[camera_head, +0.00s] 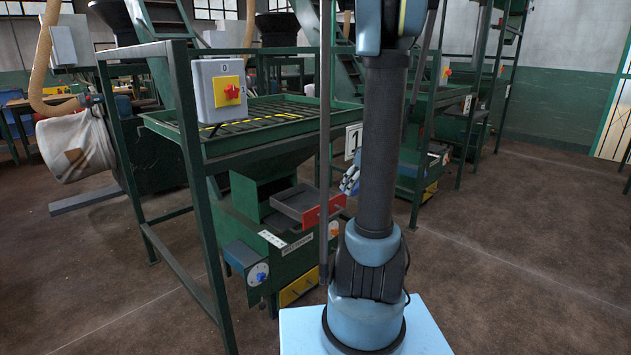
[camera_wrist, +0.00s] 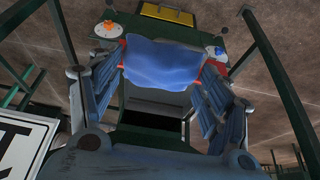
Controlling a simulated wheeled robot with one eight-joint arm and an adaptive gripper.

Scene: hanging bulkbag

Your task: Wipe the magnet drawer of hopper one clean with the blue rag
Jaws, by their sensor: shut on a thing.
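The magnet drawer is pulled out of the green hopper one; its grey tray (camera_head: 294,199) and red front (camera_head: 312,212) show in the head view. In the wrist view, red ends of the drawer front (camera_wrist: 216,67) show beside the rag. My gripper (camera_head: 349,181) is just right of the drawer, partly hidden by my arm. In the wrist view, my gripper (camera_wrist: 162,75) is shut on the blue rag (camera_wrist: 163,58), which spans between its fingers. The rag covers most of the drawer front there. I cannot tell whether it touches the drawer.
The number 1 sign (camera_head: 353,142) hangs on the hopper frame. A grey switch box with a red knob (camera_head: 221,91) is on the left post. Green frame posts (camera_head: 196,200) stand around the drawer. A yellow drawer (camera_head: 298,286) is below. The floor at right is clear.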

